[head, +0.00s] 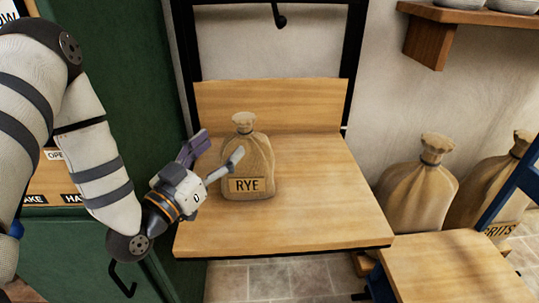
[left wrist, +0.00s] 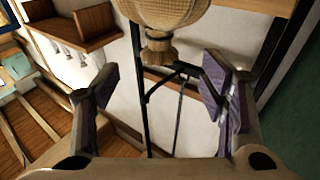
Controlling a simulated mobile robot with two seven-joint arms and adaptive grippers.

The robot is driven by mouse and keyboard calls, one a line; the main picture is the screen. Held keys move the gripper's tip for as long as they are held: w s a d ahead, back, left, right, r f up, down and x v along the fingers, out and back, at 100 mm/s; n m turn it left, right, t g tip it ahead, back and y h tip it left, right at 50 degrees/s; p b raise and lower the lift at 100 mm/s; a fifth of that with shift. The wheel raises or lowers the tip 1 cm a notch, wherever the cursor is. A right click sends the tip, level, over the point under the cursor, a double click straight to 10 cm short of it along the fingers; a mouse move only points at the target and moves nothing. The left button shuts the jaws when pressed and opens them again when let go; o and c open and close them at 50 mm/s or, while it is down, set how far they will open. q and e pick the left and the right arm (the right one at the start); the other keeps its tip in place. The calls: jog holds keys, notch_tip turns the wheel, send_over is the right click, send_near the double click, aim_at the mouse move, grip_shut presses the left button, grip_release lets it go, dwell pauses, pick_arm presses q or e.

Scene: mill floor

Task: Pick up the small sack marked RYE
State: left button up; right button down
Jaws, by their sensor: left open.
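The small tan sack marked RYE (head: 247,175) stands upright on a wooden table (head: 330,220), its tied neck up and its label facing me. My left gripper (head: 215,156) is open at the sack's left side. One finger is left of the sack and the other overlaps its front in the head view. In the left wrist view, the sack (left wrist: 165,15) shows upside down at the top, its neck hanging toward the space between the open, purple-padded fingers (left wrist: 155,90). Nothing is between the pads. I cannot tell whether a finger touches the sack. My right gripper is not in view.
Larger sacks stand at the right, one plain (head: 418,195) and one with a partly hidden label (head: 485,200). A wooden shelf (head: 470,17) with bowls is above them. A wooden backboard (head: 310,105) rises behind the RYE sack. The table's right side is clear. A green cabinet (head: 150,80) stands left.

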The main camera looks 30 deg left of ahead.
aim_at(244, 117)
pick_arm(q)
jog(key=w, duration=0.3)
jog(key=w+r, duration=0.1)
jog(key=w, duration=0.2)
jog(key=w+r, duration=0.1)
jog(key=w, duration=0.2)
jog(key=shift+w+d, duration=0.25)
jog(key=shift+w, duration=0.05)
grip_shut()
jog(key=shift+r, duration=0.1)
